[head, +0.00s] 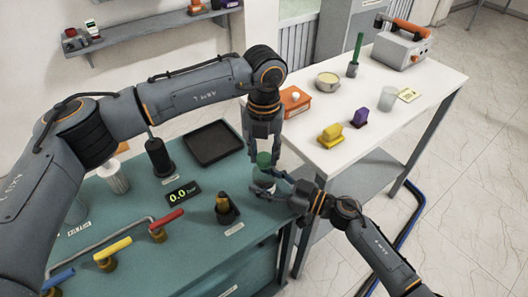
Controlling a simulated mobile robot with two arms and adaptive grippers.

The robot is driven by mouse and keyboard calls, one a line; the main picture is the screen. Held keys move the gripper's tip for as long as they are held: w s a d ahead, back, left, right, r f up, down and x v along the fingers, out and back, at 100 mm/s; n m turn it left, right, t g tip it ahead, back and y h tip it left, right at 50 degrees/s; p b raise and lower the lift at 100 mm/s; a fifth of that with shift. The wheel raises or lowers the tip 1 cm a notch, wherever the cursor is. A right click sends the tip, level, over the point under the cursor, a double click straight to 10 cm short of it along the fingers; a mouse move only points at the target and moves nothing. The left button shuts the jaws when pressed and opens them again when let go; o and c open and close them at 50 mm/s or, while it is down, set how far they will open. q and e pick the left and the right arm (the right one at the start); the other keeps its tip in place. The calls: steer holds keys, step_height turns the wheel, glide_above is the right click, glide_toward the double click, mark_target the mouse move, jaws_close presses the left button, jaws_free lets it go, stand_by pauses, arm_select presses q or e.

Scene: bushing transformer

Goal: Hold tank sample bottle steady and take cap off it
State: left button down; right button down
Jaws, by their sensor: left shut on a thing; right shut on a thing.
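The tank sample bottle (262,182) is a small pale bottle at the right edge of the green bench, standing roughly upright. Its green cap (264,159) shows just above it; I cannot tell whether cap and bottle still touch. My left gripper (264,154) points straight down from above and is shut on the cap. My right gripper (271,184) comes in from the right, low over the bench edge, and is shut on the bottle's body. The fingers hide part of the bottle.
A white table (345,155) at the right carries an orange box (295,101), yellow and purple blocks, and a clear beaker (388,98).

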mark_target(264, 157)
arm_select(q)
steer(key=n, duration=1.3)
steer(key=shift+w+n, duration=0.1)
steer(key=shift+n, duration=0.3)
steer(key=shift+r, duration=0.2)
steer(key=shift+r, duration=0.95)
steer(key=shift+r, duration=0.1)
steer(key=shift+r, duration=1.9)
arm_select(e)
steer(key=shift+c, duration=2.1)
jaws_free()
